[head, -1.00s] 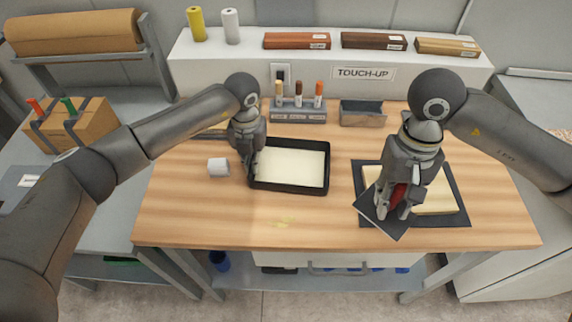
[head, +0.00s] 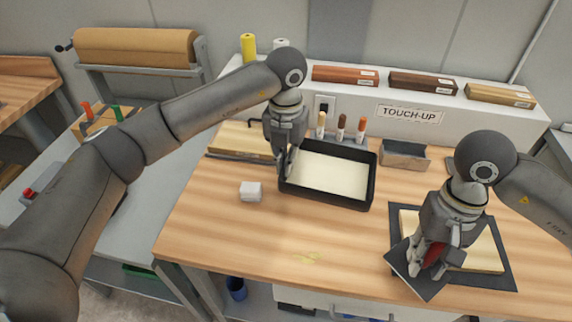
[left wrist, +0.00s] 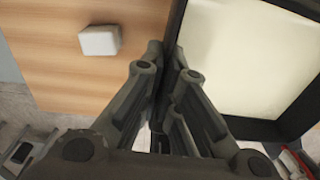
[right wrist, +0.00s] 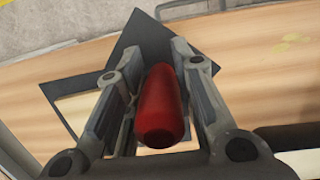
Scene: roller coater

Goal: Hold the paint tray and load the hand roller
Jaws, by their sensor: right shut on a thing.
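The paint tray (head: 368,190) is a black rectangular tray with cream paint inside, lying flat on the bench. My left gripper (head: 287,172) points down at its left wall. In the left wrist view its fingers (left wrist: 170,62) are close together at the tray rim (left wrist: 176,22); whether they pinch the wall is unclear. My right gripper (head: 428,272) is shut on a red handle (head: 433,256), also clear in the right wrist view (right wrist: 160,105). A dark flat square (head: 408,275) shows under that gripper; whether it joins the handle is unclear. I cannot make out a roller head.
A cream board (head: 488,250) lies on a dark mat (head: 503,277) under my right gripper. A small white block (head: 251,191) stands left of the tray. Behind are a rack of coloured sticks (head: 341,132) and a metal box (head: 404,155). The bench's front middle is clear.

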